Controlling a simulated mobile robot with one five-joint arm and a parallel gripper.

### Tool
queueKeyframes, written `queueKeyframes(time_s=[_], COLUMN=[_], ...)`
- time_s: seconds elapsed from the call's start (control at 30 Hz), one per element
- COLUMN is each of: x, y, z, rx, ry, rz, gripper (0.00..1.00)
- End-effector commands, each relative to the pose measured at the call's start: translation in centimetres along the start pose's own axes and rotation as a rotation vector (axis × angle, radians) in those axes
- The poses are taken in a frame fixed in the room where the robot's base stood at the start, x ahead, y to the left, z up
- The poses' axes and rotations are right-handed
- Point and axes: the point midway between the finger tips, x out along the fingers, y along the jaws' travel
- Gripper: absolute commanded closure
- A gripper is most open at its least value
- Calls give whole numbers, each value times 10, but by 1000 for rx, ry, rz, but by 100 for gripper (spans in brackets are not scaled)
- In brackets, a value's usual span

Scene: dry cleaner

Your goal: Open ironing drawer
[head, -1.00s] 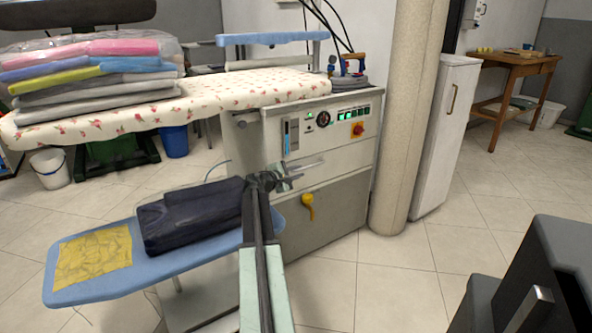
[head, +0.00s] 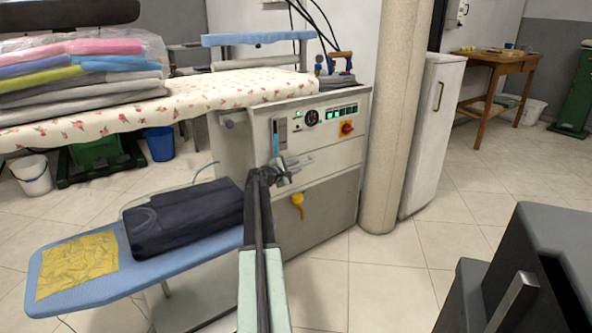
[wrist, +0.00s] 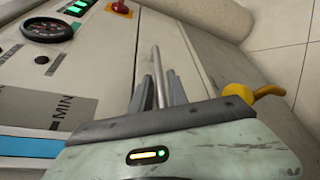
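The ironing machine's white cabinet (head: 330,165) stands in the middle of the head view. Its front has a thin metal bar handle, seen in the wrist view (wrist: 157,72), below the gauge panel. My gripper (head: 287,168) is at the cabinet front in the head view, partly covering the handle. In the wrist view the two dark fingers of my gripper (wrist: 158,90) are apart, one on each side of the bar. I cannot tell whether either finger touches it. The drawer front looks flush with the cabinet.
A yellow handle (head: 297,200) sticks out below my gripper. A blue ironing board (head: 180,258) with a dark folded garment (head: 185,215) lies to the left. A round column (head: 385,130) stands right of the cabinet.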

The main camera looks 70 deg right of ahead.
Motion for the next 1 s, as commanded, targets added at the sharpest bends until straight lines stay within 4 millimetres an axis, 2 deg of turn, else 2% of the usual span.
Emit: queueKeyframes(time_s=[0.07, 0.13, 0.17, 1.0], x=[0, 0, 0, 1], y=[0, 0, 0, -1], z=[0, 1, 1, 2], rx=[0, 0, 0, 1], ry=[0, 0, 0, -3], rz=[0, 0, 0, -2], gripper=[80, 97, 100, 100])
